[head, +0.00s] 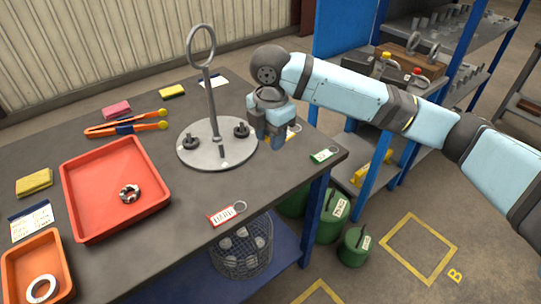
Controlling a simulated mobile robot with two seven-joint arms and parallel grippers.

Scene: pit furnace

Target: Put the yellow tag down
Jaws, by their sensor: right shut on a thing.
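My right gripper (272,138) points down over the far right part of the dark table, just right of the round grey stand (205,155). It is shut on the yellow tag (293,131), of which only a small pale and yellow part shows beside the fingers. The rest of the tag is hidden by the gripper, and I cannot tell whether it touches the table top. My left gripper is not in view.
A green tag (323,155) lies near the right corner of the table (185,205), and a red tag (226,214) near the front edge. A red tray (75,205), an orange tray (12,270) and orange-handled tongs (125,125) are left. The table between stand and red tag is clear.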

